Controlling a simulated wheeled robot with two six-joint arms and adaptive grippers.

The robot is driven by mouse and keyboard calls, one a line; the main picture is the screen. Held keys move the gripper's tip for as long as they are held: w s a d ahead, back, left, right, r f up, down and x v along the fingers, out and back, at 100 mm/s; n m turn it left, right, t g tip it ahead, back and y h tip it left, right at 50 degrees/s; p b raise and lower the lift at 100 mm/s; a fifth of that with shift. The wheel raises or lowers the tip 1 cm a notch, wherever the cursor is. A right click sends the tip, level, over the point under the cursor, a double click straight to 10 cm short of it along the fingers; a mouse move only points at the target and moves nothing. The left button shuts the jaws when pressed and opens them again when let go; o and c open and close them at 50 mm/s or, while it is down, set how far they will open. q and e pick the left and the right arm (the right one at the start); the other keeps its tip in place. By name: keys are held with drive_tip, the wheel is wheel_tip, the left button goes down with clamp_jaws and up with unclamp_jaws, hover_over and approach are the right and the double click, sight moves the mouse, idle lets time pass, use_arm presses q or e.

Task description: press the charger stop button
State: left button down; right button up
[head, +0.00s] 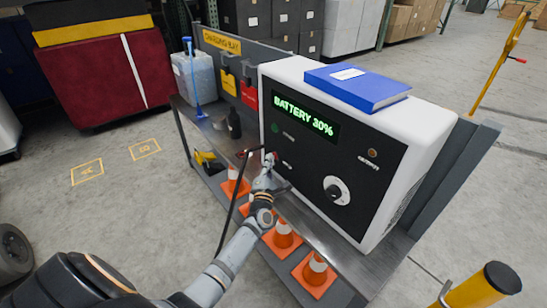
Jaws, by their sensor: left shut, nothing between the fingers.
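The charger (430,115) is a white box with a black front panel (362,160), standing on a metal bench. A green button (275,127) is on the panel's left side. A small red spot, apparently the stop button (275,155), shows below it. My left gripper (269,165) is shut, with its tip at the lower left of the panel, right by the red spot and partly covering it. I cannot tell whether it touches the button. My right gripper is not in view.
A dial knob (336,190) sits right of the gripper. A blue binder (357,87) lies on the charger. A black cable (231,205) hangs beside my left arm. A black bottle (234,123) stands on the bench (345,262); orange cones (283,236) are below.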

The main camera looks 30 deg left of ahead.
use_arm(q)
drive_tip(key=shift+s, duration=0.1)
drive_tip(key=shift+s+a+p, duration=0.3)
drive_tip(key=shift+s, duration=0.35)
drive_tip(key=s, duration=0.1)
drive_tip(key=s+a+p, duration=0.1)
drive_tip(key=s, duration=0.1)
drive_tip(key=s+a, duration=0.1)
drive_tip(key=shift+s+p, duration=0.3)
drive_tip(key=shift+s, duration=0.05)
idle(0.4)
